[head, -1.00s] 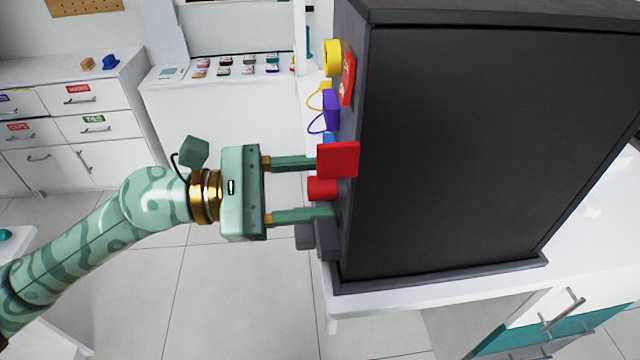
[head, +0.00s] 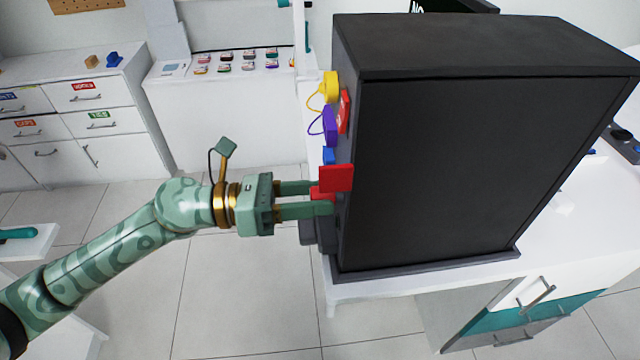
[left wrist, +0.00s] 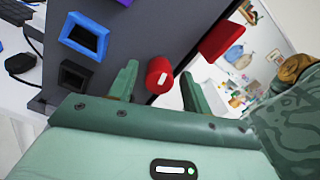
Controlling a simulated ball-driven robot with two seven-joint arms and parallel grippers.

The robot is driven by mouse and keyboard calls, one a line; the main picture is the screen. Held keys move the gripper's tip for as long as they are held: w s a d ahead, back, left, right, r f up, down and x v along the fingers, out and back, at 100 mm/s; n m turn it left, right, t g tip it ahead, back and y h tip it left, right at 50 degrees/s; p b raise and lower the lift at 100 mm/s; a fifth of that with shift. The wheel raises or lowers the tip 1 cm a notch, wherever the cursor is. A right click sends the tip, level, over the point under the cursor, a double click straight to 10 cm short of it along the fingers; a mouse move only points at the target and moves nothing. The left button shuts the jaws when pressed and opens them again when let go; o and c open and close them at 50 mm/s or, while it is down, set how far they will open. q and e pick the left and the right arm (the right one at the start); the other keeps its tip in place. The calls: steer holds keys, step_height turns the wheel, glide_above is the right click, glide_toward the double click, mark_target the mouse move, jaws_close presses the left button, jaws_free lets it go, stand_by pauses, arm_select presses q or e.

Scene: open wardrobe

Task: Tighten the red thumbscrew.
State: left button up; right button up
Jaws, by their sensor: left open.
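The red thumbscrew (head: 322,193) is a red cylinder on the left face of the dark cabinet-like box (head: 480,170). My right gripper is not in view.
Above the thumbscrew, the same face carries a yellow part (head: 331,87), a purple part (head: 329,126) and a blue part (head: 328,155). The red plate juts out close to the fingers. Open floor (head: 250,300) lies below the arm.

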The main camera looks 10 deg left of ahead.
arm_select(q)
steer(key=n+p, duration=0.1)
steer(key=n, duration=0.1)
steer(key=n+p, duration=0.1)
steer(key=p, duration=0.1)
steer(key=n+p, duration=0.1)
steer(key=n, duration=0.1)
steer(key=shift+r+n+p, duration=0.3)
steer(key=shift+p, duration=0.05)
steer(key=shift+f+n+p, duration=0.1)
steer(key=shift+n+p, duration=0.5)
steer(key=shift+n, duration=0.2)
steer(key=shift+f+n, duration=0.15)
steer(key=shift+n, duration=0.15)
